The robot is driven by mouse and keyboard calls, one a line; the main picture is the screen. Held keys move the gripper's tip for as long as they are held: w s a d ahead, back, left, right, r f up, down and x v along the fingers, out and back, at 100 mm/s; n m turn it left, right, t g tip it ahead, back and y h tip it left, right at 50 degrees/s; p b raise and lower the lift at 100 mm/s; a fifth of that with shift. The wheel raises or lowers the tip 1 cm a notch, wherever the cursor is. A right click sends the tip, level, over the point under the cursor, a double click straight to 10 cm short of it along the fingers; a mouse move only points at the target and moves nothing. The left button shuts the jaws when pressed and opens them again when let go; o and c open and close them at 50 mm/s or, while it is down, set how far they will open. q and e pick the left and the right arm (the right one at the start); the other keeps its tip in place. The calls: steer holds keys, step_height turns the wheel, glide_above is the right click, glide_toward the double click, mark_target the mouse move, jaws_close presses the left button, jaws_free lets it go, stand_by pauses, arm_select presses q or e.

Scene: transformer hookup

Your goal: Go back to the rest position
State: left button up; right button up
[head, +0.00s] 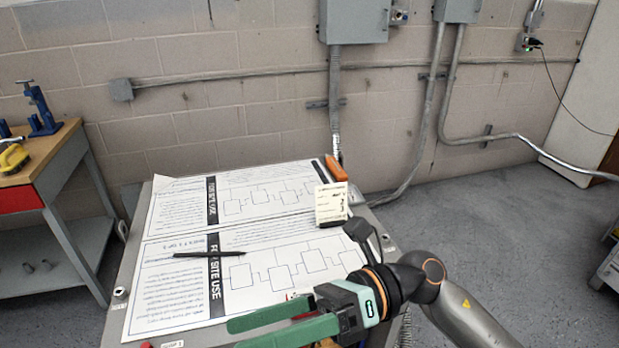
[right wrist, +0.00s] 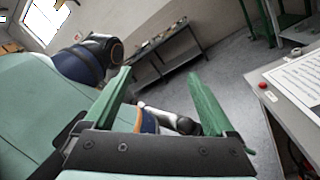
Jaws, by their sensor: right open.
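My right gripper (head: 237,335) is low in the head view, above the near edge of the paper-covered table. Its two green fingers point left and stand apart. In the right wrist view the gripper (right wrist: 160,76) is open, with nothing between its fingers. My left gripper does not show in the head view, and I cannot make it out in the right wrist view.
Two printed sheets (head: 180,285) cover the grey table. A workbench (head: 50,160) stands left. Open floor (head: 480,225) lies right.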

steer(key=w+d+m+t+y, duration=0.25)
steer(key=w+m+t, duration=0.25)
steer(key=m+t, duration=0.3)
steer(key=w+d+m+t+y, duration=0.1)
steer(key=w+m+t+y, duration=0.4)
steer(key=m, duration=0.5)
steer(key=w+d+f+m+t+h+p, duration=0.1)
steer(key=w+d+f+m+t+h, duration=0.1)
steer(key=d+f+m+t+h, duration=0.55)
steer(key=w+d+f+m+t+h+p, duration=0.1)
steer(key=w+d+f+m+t+h, duration=0.15)
steer(key=f+m+t+h, duration=0.6)
steer(key=s+d+f+m+g+h, duration=0.3)
steer(key=s+f+m+g, duration=0.3)
steer(key=f, duration=0.4)
steer(key=s+d+f+m+g+h, duration=0.3)
steer(key=s+d+f+m+g, duration=0.2)
steer(key=s+f+m, duration=0.3)
step_height(320, 180, down, 4)
steer(key=shift+s+d+r+g, duration=0.2)
steer(key=shift+g, duration=0.4)
steer(key=shift+h, duration=0.25)
